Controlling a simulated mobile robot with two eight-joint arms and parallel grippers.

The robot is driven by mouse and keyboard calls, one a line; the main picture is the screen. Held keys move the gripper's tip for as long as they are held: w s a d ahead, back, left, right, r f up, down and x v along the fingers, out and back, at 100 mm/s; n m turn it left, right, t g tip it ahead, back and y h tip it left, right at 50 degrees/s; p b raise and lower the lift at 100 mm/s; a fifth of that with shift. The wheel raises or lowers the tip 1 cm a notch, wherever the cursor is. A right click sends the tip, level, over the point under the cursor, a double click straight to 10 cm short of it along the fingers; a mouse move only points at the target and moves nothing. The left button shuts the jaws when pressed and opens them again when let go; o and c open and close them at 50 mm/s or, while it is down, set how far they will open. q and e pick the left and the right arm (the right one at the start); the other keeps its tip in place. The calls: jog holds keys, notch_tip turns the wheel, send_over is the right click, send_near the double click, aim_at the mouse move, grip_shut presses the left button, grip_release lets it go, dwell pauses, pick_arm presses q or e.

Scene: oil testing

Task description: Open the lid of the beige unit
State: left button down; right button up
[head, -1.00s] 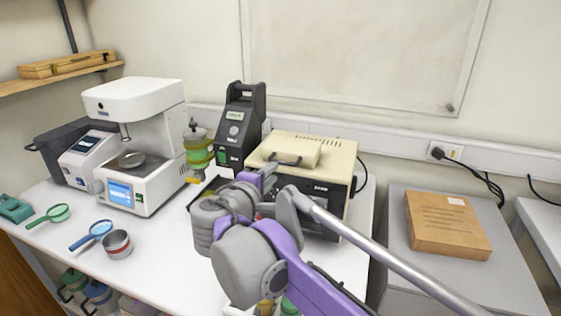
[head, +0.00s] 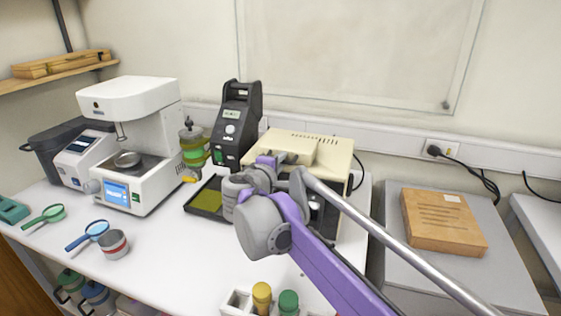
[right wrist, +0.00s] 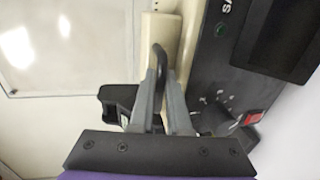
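The beige unit (head: 335,147) stands at the back of the white bench, with a raised beige lid (head: 302,148) on its top. My right gripper (head: 277,160) is at the left front part of this lid, and its arm hides much of the unit's front. In the right wrist view the lid's dark handle (right wrist: 159,60) lies between the fingertips of my right gripper (right wrist: 160,82). The fingers are close together, but whether they press on the handle I cannot tell. The lid looks down. My left gripper is not in view.
A black device (head: 238,122) stands just left of the beige unit, with a dark tray (head: 208,208) in front. A white machine (head: 140,140) is further left. A small rack with bottles (head: 262,294) is at the front. The bench's middle is clear.

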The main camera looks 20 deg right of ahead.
grip_shut()
dwell(1.0)
jog(key=shift+r, duration=0.1)
